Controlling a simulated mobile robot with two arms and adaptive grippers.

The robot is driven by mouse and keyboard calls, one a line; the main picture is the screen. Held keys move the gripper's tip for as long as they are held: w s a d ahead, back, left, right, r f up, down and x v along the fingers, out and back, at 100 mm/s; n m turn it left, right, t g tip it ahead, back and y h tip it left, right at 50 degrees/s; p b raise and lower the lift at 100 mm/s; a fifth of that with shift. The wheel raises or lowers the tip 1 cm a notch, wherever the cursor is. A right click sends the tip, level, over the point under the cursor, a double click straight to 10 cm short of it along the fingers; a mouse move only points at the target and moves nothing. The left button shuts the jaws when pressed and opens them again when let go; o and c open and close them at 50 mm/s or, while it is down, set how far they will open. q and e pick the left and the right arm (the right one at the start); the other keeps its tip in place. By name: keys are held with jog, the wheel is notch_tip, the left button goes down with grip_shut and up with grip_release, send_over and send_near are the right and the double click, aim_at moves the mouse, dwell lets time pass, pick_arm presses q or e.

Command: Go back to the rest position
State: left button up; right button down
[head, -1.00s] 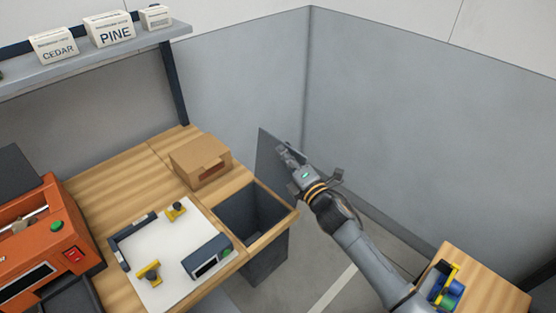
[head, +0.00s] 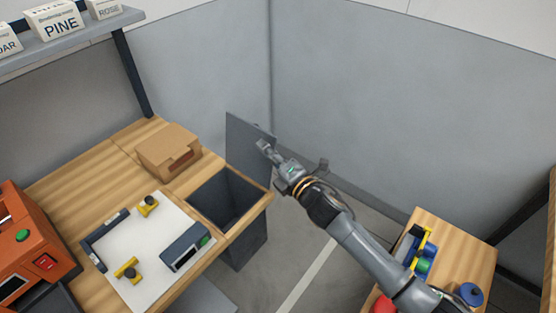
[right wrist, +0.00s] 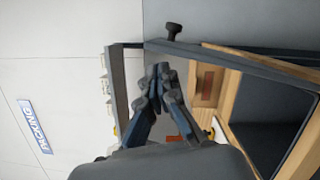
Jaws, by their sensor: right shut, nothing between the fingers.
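My right gripper (head: 264,146) is at the middle of the head view, above the floor beside the bench, in front of a thin grey panel. Its fingers are together and hold nothing. In the right wrist view the closed fingers (right wrist: 163,77) point up the picture, with the bench edge and the dark bin behind them. My left gripper does not show in either view.
A wooden bench (head: 75,178) at left bears a cardboard box (head: 168,150), a white board (head: 118,262) with yellow clamps and an orange machine (head: 25,240). A dark bin (head: 226,195) is set at its edge. A small table (head: 470,255) stands at right.

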jog(key=v, duration=0.7)
jog(key=d+f+m+g+h+b, duration=0.1)
jog(key=d+f+m+h, duration=0.3)
jog(key=f, duration=0.7)
jog(key=d+f+m+h, duration=0.2)
jog(key=d+f+m, duration=0.3)
jog(key=f, duration=0.6)
jog(key=s+d+f+m+g+h, duration=0.25)
jog(key=s+f, duration=0.25)
jog(key=f, duration=0.3)
jog(key=s+d+f+m+g+h, duration=0.1)
jog(key=s+d+f+m, duration=0.3)
jog(key=f, duration=0.4)
jog(key=s+d+f+m+g+h+b, duration=0.1)
jog(key=s+d+f+m+g, duration=0.15)
jog(key=s+f, duration=0.6)
jog(key=s+d+f+m+g+h+b, duration=0.15)
jog(key=s+d+f+m, duration=0.35)
jog(key=s, duration=0.6)
jog(key=s+f+m+g, duration=0.1)
jog(key=s+f+g, duration=0.1)
jog(key=s, duration=0.8)
jog(key=s+f+m+g, duration=0.2)
jog(key=s+f, duration=0.3)
jog(key=s, duration=0.5)
jog(key=shift+a+f+m+g, duration=0.2)
jog(key=shift+f+m+g, duration=0.1)
jog(key=shift+g, duration=0.25)
